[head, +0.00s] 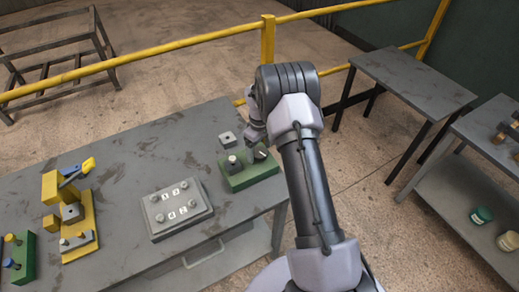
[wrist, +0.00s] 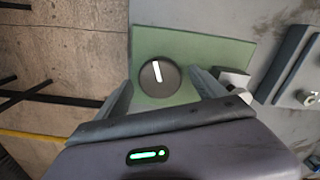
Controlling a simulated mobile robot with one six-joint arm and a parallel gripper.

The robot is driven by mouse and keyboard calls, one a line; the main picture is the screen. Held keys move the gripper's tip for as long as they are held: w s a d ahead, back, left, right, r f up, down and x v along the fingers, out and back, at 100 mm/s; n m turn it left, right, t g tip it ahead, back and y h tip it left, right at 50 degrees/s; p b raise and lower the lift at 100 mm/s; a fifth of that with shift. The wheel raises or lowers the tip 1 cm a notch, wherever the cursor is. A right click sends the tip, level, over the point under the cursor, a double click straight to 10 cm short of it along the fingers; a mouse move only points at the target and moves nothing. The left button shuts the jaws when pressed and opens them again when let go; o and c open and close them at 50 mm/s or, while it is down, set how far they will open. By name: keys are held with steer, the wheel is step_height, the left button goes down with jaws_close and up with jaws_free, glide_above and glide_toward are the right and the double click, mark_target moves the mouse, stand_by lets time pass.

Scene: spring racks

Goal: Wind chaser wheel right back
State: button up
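A dark round wheel (wrist: 158,78) with a white line across its face sits on a green base (wrist: 212,50) in the wrist view. The line stands nearly upright in the picture, leaning slightly. My gripper (wrist: 161,86) is open, with one finger on each side of the wheel and nothing held. Whether the fingers are level with the wheel or above it is unclear. In the head view the green base (head: 250,180) is at the table's right end, and my gripper (head: 256,142) is over its right part, partly hiding the wheel. A grey knob (head: 233,163) stands on its left part.
A grey plate with numbers (head: 176,222) lies left of the green base. A yellow fixture (head: 80,237) and another green block (head: 22,262) stand farther left. A yellow rail (head: 190,40) runs behind the table.

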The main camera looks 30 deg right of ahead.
mark_target(259, 152)
step_height(259, 152, up, 18)
steer(key=p, duration=0.3)
steer(key=shift+f, duration=0.25)
